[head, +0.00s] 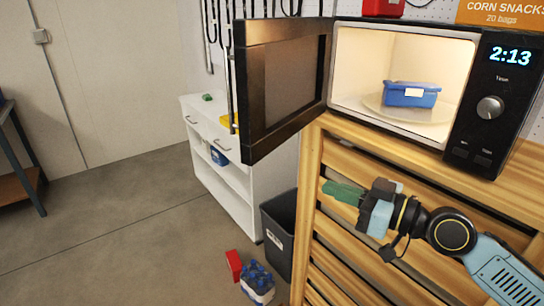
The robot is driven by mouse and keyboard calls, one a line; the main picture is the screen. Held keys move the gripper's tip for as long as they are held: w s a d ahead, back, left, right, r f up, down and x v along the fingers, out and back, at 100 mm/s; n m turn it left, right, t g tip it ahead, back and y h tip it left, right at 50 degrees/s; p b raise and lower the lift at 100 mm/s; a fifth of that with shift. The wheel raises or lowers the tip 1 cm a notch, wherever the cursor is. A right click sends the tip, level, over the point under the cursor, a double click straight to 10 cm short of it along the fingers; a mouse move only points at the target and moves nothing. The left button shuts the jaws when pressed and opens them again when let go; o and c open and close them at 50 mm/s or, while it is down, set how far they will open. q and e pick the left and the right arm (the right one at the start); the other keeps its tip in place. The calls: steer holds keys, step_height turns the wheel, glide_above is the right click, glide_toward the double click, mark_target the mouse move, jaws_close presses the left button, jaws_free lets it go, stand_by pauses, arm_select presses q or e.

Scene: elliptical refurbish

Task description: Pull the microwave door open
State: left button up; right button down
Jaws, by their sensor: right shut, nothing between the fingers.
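The microwave (483,100) stands on a slatted wooden cabinet, its clock showing 2:13. Its dark door (285,85) is swung wide open toward the left, and the lit inside shows. A blue container (410,95) with a white label sits on the glass turntable (378,108) inside. My right gripper (340,192) is shut and empty. It is in front of the cabinet slats, below the microwave and apart from the door, with its fingers pointing left. My left gripper is not in view.
The wooden cabinet (345,135) fills the lower right. A white shelf unit (238,185) stands behind the door at the left. A dark bin (278,225), a red object (234,265) and a pack of blue-capped bottles (257,283) are on the floor. Open floor lies to the left.

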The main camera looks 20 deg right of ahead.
steer(key=r, duration=0.2)
steer(key=p, duration=0.5)
glide_toward(259, 160)
steer(key=shift+y, duration=0.3)
steer(key=x, duration=0.6)
steer(key=shift+d+f, duration=0.2)
steer(key=shift+w+a+f, duration=0.1)
steer(key=shift+w+a, duration=0.2)
steer(key=shift+w, duration=0.1)
